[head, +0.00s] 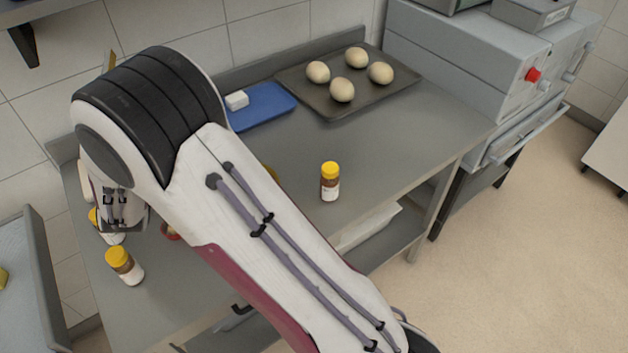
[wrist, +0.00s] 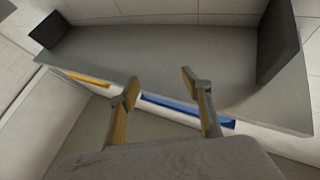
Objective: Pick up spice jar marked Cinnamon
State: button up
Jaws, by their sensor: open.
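Several spice jars with yellow lids stand on the grey metal table in the head view. One jar (head: 330,182) stands to the right of my arm, its brown contents and white label showing. Another jar (head: 125,266) stands at the front left. A third jar (head: 112,238) is partly hidden behind my arm's wrist part. The label words are too small to read, so I cannot tell which is Cinnamon. My gripper (wrist: 160,86) is open and empty in the wrist view, facing a grey shelf with no jar in sight.
A dark tray (head: 300,88) with several dough balls and a blue board (head: 262,118) with a white block lie at the back of the table (head: 420,120). Grey ovens (head: 460,60) stand at right.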

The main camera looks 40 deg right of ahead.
jog(key=w+d+r+n+t+y, duration=0.2)
jog(key=d+n+y, duration=0.1)
jog(key=d, duration=0.6)
jog(key=s+d+f+n+y, duration=0.25)
jog(key=d+n+y, duration=0.2)
jog(key=d, duration=0.45)
jog(key=s+d+f+n+y, duration=0.1)
jog(key=s+d+n+y, duration=0.3)
jog(key=d, duration=0.4)
jog(key=s+d+f+g+y, duration=0.15)
jog(key=s+f, duration=0.25)
jog(key=s, duration=0.5)
jog(key=s+d+f+g+y, duration=0.1)
jog(key=s+f+g+y, duration=0.2)
jog(key=s, duration=0.6)
jog(key=s+d+f+g+y, duration=0.1)
jog(key=s+d+f+y, duration=0.1)
jog(key=s+f, duration=0.55)
send_near(330, 183)
jog(key=w, duration=0.1)
jog(key=w+f, duration=0.1)
jog(key=w, duration=0.1)
jog(key=shift+w+d+f+m, duration=0.15)
jog(key=shift+w+d+m, duration=0.15)
jog(key=shift+m, duration=0.05)
jog(key=shift+w, duration=0.15)
jog(key=shift+x, duration=1.15)
jog(key=shift+w+a, duration=0.1)
